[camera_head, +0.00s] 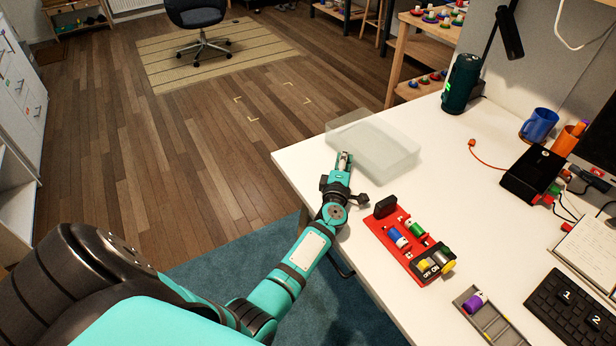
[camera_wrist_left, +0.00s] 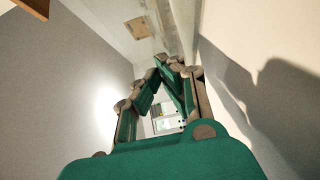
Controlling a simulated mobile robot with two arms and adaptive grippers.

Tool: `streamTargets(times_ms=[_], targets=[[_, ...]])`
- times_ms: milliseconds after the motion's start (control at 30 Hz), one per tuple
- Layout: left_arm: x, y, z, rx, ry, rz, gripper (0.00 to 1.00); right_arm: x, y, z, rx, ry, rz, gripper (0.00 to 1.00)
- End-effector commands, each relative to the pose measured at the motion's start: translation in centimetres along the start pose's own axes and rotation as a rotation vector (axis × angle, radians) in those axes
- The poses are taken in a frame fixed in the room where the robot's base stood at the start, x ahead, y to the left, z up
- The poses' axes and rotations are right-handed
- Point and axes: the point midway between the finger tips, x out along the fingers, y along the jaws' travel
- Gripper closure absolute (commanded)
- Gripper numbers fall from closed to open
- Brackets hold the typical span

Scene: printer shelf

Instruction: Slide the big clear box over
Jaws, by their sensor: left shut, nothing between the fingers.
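The big clear box (camera_head: 385,150) is a low translucent container at the far left end of the white desk (camera_head: 300,171), by its far edge. My left gripper (camera_head: 344,158) is at the box's near left side, with its fingertips close to the wall; I cannot tell whether they touch it. In the left wrist view the fingers of this gripper (camera_wrist_left: 172,72) come together at their tips with nothing between them. A pale see-through surface lies beyond the tips there, too unclear to name. My right gripper is not in view.
A red board with coloured cylinders (camera_head: 409,240) lies right beside my left forearm. A dark green speaker (camera_head: 461,84) stands at the back, with a blue mug (camera_head: 538,125) and a black box (camera_head: 533,174) to the right. Desk surface right of the clear box is free.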

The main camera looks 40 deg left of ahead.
Motion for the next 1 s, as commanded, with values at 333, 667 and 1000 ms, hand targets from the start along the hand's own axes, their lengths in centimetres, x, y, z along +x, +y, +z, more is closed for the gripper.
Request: streamTargets(times_ms=[333, 667, 1000], targets=[[4.5, -0.2, 4.5, -0.001, 0.0, 0.0, 1.0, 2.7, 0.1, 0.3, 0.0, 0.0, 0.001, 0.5], [4.5, 0.0, 4.6, 0.0, 0.0, 0.0, 1.0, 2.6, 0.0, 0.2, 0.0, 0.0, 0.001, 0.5], [2.5, 0.2, 2.3, 0.004, 0.001, -0.001, 1.0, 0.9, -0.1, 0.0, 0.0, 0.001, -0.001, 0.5]])
